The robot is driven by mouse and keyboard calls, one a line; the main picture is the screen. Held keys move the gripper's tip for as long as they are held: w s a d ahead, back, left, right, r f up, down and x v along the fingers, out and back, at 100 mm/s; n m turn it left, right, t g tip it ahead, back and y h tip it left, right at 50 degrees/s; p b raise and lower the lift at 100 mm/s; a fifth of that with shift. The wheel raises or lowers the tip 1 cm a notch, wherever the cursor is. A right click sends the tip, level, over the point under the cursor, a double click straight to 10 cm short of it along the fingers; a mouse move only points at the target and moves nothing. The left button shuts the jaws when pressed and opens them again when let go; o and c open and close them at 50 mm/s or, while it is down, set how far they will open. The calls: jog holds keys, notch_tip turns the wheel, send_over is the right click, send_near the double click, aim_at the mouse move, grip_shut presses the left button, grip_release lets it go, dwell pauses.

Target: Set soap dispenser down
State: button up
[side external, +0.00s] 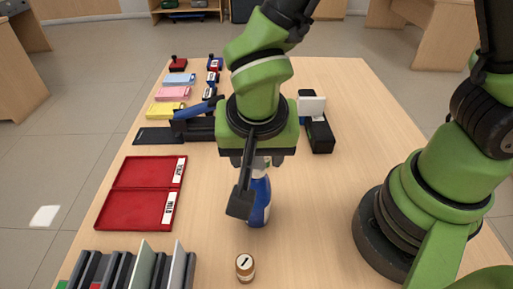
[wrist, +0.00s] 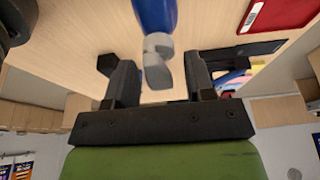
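The soap dispenser is a blue bottle (side external: 259,201) with a white pump top. In the side view it appears upright on the counter below my gripper, its upper part partly covered. In the wrist view its blue body (wrist: 156,14) is at the top edge, with the white pump head between my fingers. My gripper (wrist: 155,72) is open, with visible gaps between its fingers and the pump head. In the side view one dark finger reaches down beside the bottle's left side; the other finger is hidden.
A red two-part tray (side external: 129,222) lies left of the bottle. A small brown-capped jar (side external: 245,267) stands close in front. A row of upright folders (side external: 120,273) is at front left. A black device (side external: 318,132) stands behind right. Counter right of the bottle is clear.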

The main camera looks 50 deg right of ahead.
jog(key=v, duration=1.2)
jog(key=s+d+r+n+t+y, duration=0.2)
jog(key=s+d+r, duration=0.1)
jog(key=d, duration=0.3)
jog(key=s+d+r+n+t+y, duration=0.2)
jog(key=s+d+r+n, duration=0.1)
jog(key=d, duration=0.4)
jog(key=shift+d+r+t, duration=0.15)
jog(key=shift+d+t, duration=0.15)
jog(key=shift+t, duration=0.1)
